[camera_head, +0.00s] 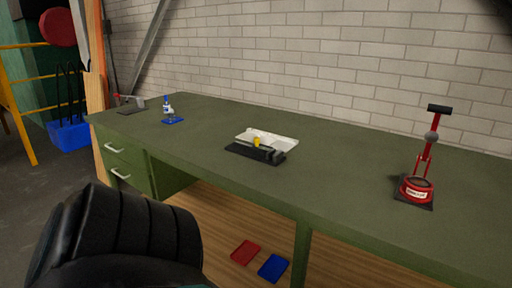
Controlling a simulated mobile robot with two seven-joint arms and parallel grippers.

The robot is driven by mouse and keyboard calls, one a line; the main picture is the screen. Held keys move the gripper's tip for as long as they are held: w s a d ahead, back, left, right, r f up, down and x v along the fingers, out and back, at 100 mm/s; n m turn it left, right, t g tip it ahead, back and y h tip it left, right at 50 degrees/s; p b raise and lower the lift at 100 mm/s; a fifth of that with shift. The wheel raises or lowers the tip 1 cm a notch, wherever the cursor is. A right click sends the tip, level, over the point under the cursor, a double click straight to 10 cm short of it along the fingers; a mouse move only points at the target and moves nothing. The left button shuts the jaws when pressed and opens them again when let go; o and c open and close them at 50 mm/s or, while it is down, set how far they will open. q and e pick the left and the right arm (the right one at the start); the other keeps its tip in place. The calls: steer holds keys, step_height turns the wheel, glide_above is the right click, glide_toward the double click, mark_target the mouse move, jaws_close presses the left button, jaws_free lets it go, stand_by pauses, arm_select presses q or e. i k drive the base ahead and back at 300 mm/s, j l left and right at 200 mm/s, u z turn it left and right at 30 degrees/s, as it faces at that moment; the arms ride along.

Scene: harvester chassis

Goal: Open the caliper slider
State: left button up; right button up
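A small black device with a yellow part (256,142) lies near the middle of the green workbench (330,165). A white tray or sheet (280,141) is behind it. At the bench's far left end, a small grey item (139,103) is on a dark mat. I cannot tell which of these, if any, is the caliper, and no slider can be made out at this size. Neither of my grippers shows in the head view.
A red press-like stand (418,188) is at the right of the bench. A small blue-and-white item (168,109) sits at the left. A large black ribbed shape (120,240) hides the lower left. Red (246,252) and blue (273,267) trays lie below. Bare benchtop separates the items.

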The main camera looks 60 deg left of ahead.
mark_target(258, 149)
steer(key=u, duration=2)
steer(key=i+j, duration=0.15)
steer(key=j, duration=0.25)
steer(key=i+j+u, duration=0.1)
steer(key=j, duration=0.25)
steer(key=i+j, duration=0.25)
steer(key=i+j+u, duration=0.1)
steer(key=j, duration=0.4)
steer(key=i, duration=0.1)
